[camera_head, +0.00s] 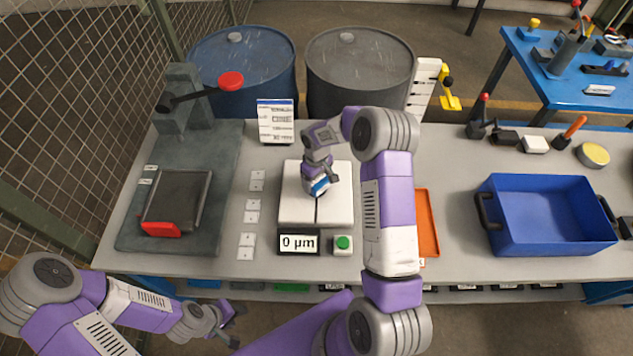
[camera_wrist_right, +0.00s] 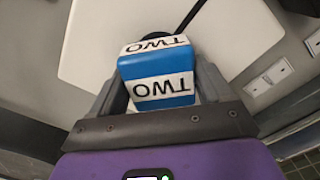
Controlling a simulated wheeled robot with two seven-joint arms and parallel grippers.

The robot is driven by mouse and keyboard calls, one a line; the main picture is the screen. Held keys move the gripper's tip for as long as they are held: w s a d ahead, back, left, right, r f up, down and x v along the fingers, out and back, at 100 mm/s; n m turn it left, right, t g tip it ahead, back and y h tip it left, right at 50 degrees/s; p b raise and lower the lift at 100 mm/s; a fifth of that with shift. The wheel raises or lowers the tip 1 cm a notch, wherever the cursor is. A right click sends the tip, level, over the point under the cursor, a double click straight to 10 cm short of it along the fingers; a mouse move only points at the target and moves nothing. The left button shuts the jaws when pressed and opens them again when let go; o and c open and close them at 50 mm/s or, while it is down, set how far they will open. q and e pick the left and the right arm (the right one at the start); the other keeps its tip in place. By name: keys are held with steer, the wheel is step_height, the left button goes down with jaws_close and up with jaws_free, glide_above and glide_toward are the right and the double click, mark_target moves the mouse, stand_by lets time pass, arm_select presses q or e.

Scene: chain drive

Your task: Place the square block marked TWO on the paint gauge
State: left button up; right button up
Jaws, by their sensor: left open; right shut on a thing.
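The blue and white square block marked TWO (camera_wrist_right: 160,75) is between the fingers of my right gripper (camera_wrist_right: 160,95), which is shut on it. In the head view the block (camera_head: 320,187) shows below my right gripper (camera_head: 322,183), over the white plates of the paint gauge (camera_head: 298,210). I cannot tell whether the block touches the plate. The gauge display (camera_head: 298,243) reads 0 µm, with a green button (camera_head: 343,243) beside it. My left gripper (camera_head: 232,325) is open and empty, off the table's front edge at the lower left.
A grey press-like fixture with a red-knobbed lever (camera_head: 231,81) stands at the left. Several small white plates (camera_head: 252,211) lie left of the gauge. An orange tray (camera_head: 427,225) and a blue bin (camera_head: 550,215) are to the right. A sign (camera_head: 276,122) stands behind the gauge.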

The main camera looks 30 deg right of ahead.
steer(key=shift+f, duration=0.85)
steer(key=shift+f, duration=0.1)
steer(key=o, duration=1.3)
step_height(320, 180, up, 12)
steer(key=shift+r, duration=0.1)
steer(key=shift+p, duration=0.3)
